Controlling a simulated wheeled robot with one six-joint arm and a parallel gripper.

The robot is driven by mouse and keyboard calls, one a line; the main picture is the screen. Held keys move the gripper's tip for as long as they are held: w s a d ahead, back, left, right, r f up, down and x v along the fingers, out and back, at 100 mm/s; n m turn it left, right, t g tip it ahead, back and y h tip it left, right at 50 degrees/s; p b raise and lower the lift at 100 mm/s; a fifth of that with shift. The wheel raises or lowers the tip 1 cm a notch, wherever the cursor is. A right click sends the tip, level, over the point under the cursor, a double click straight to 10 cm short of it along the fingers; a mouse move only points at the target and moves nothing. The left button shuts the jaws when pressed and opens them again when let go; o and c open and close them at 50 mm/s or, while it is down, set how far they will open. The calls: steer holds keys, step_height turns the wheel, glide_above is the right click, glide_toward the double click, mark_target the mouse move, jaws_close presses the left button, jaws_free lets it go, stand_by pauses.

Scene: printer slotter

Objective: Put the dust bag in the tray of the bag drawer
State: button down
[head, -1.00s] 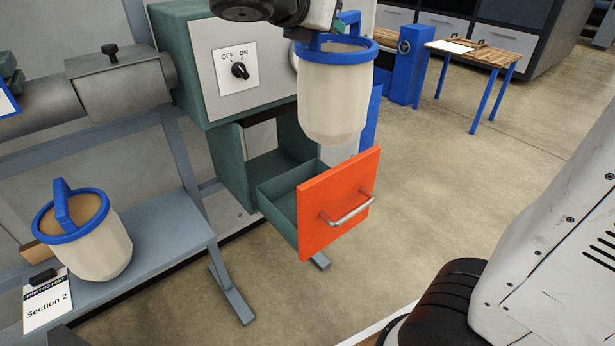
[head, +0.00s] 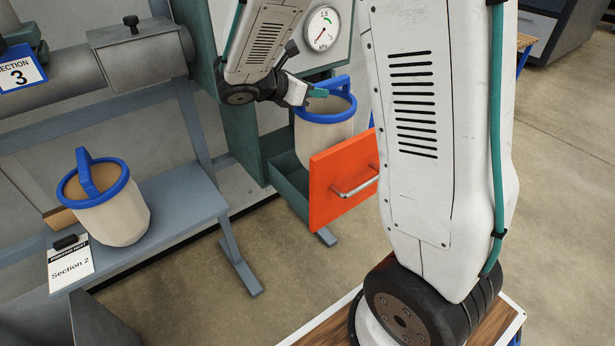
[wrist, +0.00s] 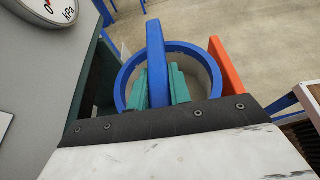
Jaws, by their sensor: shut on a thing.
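The dust bag (head: 322,138) is cream with a blue rim and a blue handle. It hangs upright under my gripper (head: 318,93), which is shut on the handle. In the wrist view the green fingers of my gripper (wrist: 158,88) sit on both sides of the handle (wrist: 156,50), inside the blue rim. The bag drawer is pulled out, with an orange front (head: 335,190) and a green tray (head: 290,183). The bag's lower part is behind the orange front, at the tray. I cannot tell whether it touches the tray floor.
A machine panel with a gauge (head: 321,28) rises behind the drawer. The floor in front is clear.

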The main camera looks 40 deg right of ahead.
step_height(320, 180, down, 10)
steer(key=shift+w+a+r, duration=0.1)
steer(key=shift+r, duration=0.05)
stand_by(0.3)
steer(key=c, duration=1.3)
jaws_free()
